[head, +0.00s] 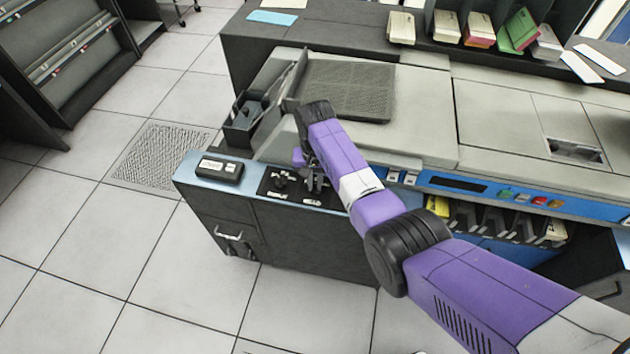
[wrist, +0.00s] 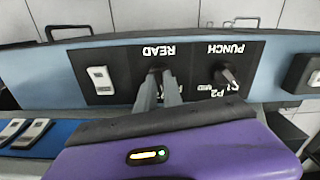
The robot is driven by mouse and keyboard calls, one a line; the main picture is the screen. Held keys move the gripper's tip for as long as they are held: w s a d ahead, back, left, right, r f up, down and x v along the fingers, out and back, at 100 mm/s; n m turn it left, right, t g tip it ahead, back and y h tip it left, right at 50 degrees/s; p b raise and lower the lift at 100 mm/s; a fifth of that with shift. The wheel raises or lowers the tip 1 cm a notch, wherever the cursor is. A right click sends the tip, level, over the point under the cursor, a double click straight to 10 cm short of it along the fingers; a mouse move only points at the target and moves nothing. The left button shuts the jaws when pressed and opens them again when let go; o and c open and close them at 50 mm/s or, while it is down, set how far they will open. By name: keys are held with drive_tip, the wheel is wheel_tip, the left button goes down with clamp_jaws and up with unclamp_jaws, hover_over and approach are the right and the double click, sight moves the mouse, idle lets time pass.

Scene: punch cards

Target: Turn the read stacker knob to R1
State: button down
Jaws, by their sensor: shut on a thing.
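The read stacker knob (wrist: 157,70) is a dark knob under the upside-down READ label in the wrist view. My gripper (wrist: 160,78) is shut on it, with a grey finger on each side. The fingers hide most of the knob and its position labels, so its setting cannot be read. The punch knob (wrist: 226,75) stands free beside it under the PUNCH label, with P2, MID and P1-like marks around it. In the head view my gripper (head: 315,180) reaches down to the black knob panel (head: 268,186), and the punch knob (head: 281,182) is left of it.
A black box with a white label (head: 220,170) sits on the blue ledge left of the panel. A white rocker switch (wrist: 100,80) is beside the READ knob. Card stackers (head: 490,220) and coloured buttons (head: 521,197) lie to the right. Open floor (head: 110,240) is at left.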

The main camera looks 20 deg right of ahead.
sight(315, 186)
drive_tip(key=n, duration=0.6)
drive_tip(key=shift+n, duration=0.4)
idle(0.4)
drive_tip(key=c, duration=1.5)
unclamp_jaws()
drive_tip(key=shift+r, duration=3.95)
